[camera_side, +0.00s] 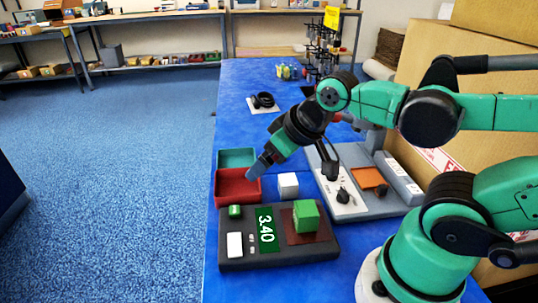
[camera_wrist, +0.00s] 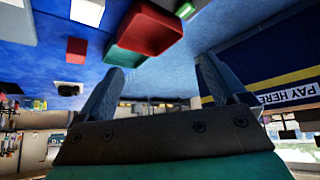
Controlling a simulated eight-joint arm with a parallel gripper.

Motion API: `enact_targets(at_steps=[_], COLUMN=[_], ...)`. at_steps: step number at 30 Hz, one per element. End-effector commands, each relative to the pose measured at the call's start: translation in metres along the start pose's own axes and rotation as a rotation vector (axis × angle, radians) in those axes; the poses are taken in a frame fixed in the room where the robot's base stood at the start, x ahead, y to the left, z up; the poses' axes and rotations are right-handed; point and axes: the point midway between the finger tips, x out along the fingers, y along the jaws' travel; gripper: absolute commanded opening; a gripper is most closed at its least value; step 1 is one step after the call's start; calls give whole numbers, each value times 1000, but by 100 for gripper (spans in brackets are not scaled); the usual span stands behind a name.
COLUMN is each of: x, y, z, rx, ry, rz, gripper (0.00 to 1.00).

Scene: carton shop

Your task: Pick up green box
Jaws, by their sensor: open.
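In the side view a green box (camera_side: 306,217) sits on the dark red plate (camera_side: 325,234) at the right of a dark grey device whose display (camera_side: 267,229) reads 3.40. I cannot make out the green box there.
A teal tray (camera_side: 237,157) stands behind the red one. A white cube (camera_side: 288,185) stands right of the red tray. A grey machine (camera_side: 345,200) and large cartons (camera_side: 425,80) are at the right. A red tray (camera_wrist: 150,27) and a small red block (camera_wrist: 76,50) show in the wrist view.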

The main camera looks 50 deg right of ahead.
Motion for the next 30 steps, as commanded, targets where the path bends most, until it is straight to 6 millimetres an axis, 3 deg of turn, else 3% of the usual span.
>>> enact_targets(at_steps=[5,9,13,19,30], x=[4,2,-3,1,29], y=[8,15,17,18,17], z=[26,54,69,77,96], rx=[-266,-538,-693,-743,-741], ry=[-215,-428,-541,-572,-569], rz=[-19,-117,-212,-247,-245], gripper=[92,92,92,92,92])
